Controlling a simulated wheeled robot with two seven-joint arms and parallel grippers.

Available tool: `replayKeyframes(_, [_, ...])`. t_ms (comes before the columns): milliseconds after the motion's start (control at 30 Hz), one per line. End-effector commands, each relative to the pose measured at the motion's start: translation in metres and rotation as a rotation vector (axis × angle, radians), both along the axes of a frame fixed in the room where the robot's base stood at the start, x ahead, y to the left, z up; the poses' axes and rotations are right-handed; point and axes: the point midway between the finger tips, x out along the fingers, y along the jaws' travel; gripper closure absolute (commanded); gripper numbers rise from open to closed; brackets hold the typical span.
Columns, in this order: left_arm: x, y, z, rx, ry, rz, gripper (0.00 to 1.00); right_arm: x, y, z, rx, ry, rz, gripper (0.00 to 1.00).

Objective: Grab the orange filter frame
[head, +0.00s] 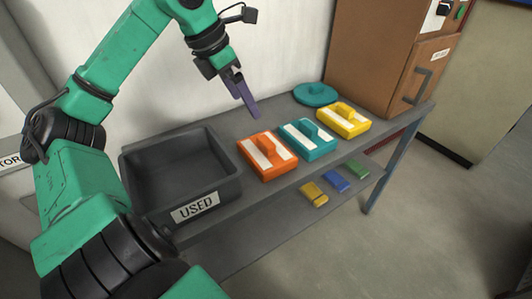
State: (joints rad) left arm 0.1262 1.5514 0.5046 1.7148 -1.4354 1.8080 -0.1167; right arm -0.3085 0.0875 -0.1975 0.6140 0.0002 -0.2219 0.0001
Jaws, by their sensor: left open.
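The orange filter frame (254,164) lies flat on the grey table, with a white panel and an upright orange grip on top. It is to the right of the dark bin and to the left of the teal frame. My left gripper (253,112) hangs above the table behind the orange frame, pointing down, open and empty. It is apart from the frame. My right gripper does not show.
A dark bin (196,193) marked USED stands left. A teal frame (322,150), a yellow frame (358,127) and a round teal lid (315,93) lie right on the table (270,103). A brown cabinet (370,60) stands behind. Small coloured blocks (335,182) lie on the lower shelf.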

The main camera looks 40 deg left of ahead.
Motion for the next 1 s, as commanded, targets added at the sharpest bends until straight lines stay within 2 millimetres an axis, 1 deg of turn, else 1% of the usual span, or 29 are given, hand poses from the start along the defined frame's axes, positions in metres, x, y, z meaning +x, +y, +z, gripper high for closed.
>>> replayKeyframes(133, [0.012, -0.005, -0.029, -0.004, 0.005, -0.002, 0.0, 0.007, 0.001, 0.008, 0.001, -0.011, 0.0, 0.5])
replayKeyframes(200, [0.018, -0.007, -0.046, -0.003, 0.006, -0.002, 0.0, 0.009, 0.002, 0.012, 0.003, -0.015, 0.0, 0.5])
replayKeyframes(300, [0.026, -0.009, -0.066, -0.002, 0.005, 0.0, 0.0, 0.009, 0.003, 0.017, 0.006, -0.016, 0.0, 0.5])
replayKeyframes(467, [0.034, -0.011, -0.084, -0.002, 0.004, -0.001, 0.0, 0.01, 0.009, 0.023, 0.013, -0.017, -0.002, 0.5])
replayKeyframes(567, [0.039, -0.012, -0.101, -0.001, 0.006, -0.001, 0.0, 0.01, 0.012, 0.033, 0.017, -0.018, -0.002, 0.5])
replayKeyframes(633, [0.045, -0.014, -0.114, 0.001, 0.004, -0.001, 0.0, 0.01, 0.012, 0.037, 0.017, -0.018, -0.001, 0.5])
replayKeyframes(733, [0.049, -0.015, -0.125, 0.001, 0.001, -0.001, 0.0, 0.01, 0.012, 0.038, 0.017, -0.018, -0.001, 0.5])
replayKeyframes(900, [0.05, -0.015, -0.128, 0.0, -0.001, -0.001, 0.0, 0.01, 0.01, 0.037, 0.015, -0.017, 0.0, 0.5])
replayKeyframes(933, [0.05, -0.015, -0.128, 0.0, -0.001, -0.001, 0.04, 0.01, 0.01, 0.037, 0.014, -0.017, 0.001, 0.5])
replayKeyframes(967, [0.049, -0.015, -0.128, -0.001, -0.001, -0.001, 0.15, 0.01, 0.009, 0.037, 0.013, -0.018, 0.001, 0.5])
replayKeyframes(1000, [0.049, -0.015, -0.128, -0.001, -0.001, -0.001, 0.31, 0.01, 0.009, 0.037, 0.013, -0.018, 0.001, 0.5])
